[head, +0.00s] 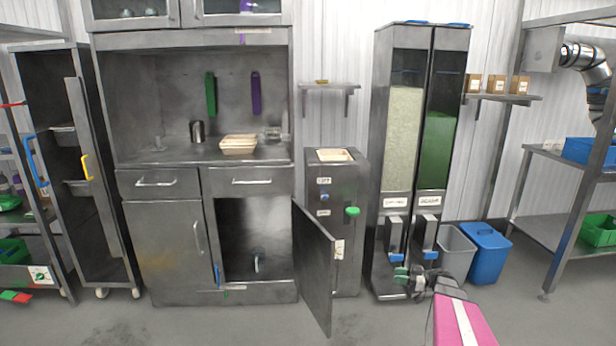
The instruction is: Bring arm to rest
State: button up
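My arm, with a pink and white link, comes in from the bottom right edge of the head view. My gripper (401,274) is at its far end, low in front of the tall two-column dispenser (414,150). Its fingertips look greenish and lie in front of the dispenser's lower part, near the blue spout parts. I cannot tell whether it touches the dispenser. The fingers are too small to show whether they are open or shut, and I see no object clearly held.
A steel cabinet (163,250) stands left with one lower door (317,265) swung open. A beige tray (239,144) sits on its counter. A grey bin (455,252) and blue bin (486,254) stand right of the dispenser. A steel rack (553,233) is far right. The front floor is clear.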

jog(key=w+a+r+m+t+h, duration=0.3)
jog(key=w+r+m+t+h, duration=0.75)
jog(key=h, duration=0.45)
jog(key=s+a+f+m+g, duration=0.1)
jog(key=s+a+g, duration=0.4)
jog(key=s, duration=0.4)
jog(key=s+a+f+m+g+h, duration=0.1)
jog(key=s+a+g, duration=0.4)
jog(key=s, duration=0.5)
jog(key=s+a+f+m+g+h, duration=0.1)
jog(key=s+a+f+m+g, duration=0.2)
jog(key=s, duration=0.7)
jog(key=shift+a+f+g, duration=0.25)
jog(key=shift+a+g, duration=0.8)
jog(key=shift+a, duration=0.1)
